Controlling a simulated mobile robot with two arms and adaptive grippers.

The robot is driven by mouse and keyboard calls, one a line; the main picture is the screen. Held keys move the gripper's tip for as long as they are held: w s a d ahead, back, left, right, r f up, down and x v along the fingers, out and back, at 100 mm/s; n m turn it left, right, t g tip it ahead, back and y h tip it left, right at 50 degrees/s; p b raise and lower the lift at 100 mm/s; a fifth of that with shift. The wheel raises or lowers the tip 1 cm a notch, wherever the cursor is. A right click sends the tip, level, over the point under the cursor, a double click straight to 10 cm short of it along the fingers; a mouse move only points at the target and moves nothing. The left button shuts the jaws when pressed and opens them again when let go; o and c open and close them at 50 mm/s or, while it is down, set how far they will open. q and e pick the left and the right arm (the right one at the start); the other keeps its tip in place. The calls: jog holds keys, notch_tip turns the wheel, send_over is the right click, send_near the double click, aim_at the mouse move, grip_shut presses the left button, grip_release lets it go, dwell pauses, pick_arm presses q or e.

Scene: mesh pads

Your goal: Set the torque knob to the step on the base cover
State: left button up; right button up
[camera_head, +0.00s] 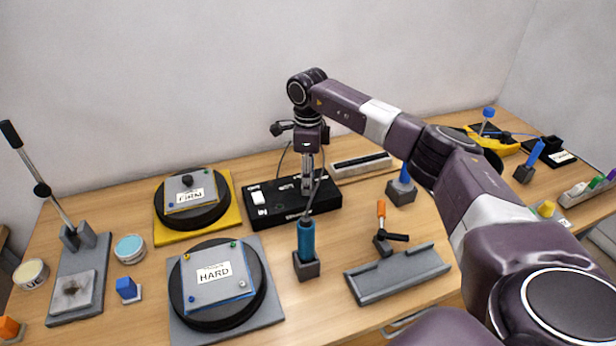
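A black box (268,206) with white labels and a white switch stands at the back middle of the table. My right gripper (307,188) points straight down over the right half of this box, with its fingertips at or just above its top. The fingers look close together, but they are small. I cannot tell whether they hold anything. No torque knob can be made out; the gripper may hide it. Two round black pads carry grey cover plates, one labelled HARD (222,289) and one labelled FIRM (180,204). I cannot tell which is the base cover. My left gripper is not in view.
A blue-handled tool (306,240) stands upright in a holder before the box, its shaft rising near my gripper. A grey tray (397,275), an orange-handled tool (381,215) and a lever press (75,270) stand around.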

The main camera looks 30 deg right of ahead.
jog(key=shift+f, duration=0.1)
jog(key=shift+c, duration=0.5)
grip_shut()
jog(key=shift+m, duration=0.3)
jog(key=m, duration=0.5)
jog(key=shift+p, duration=0.3)
jog(key=m, duration=0.6)
jog(key=shift+p, duration=0.4)
jog(key=shift+m, duration=0.3)
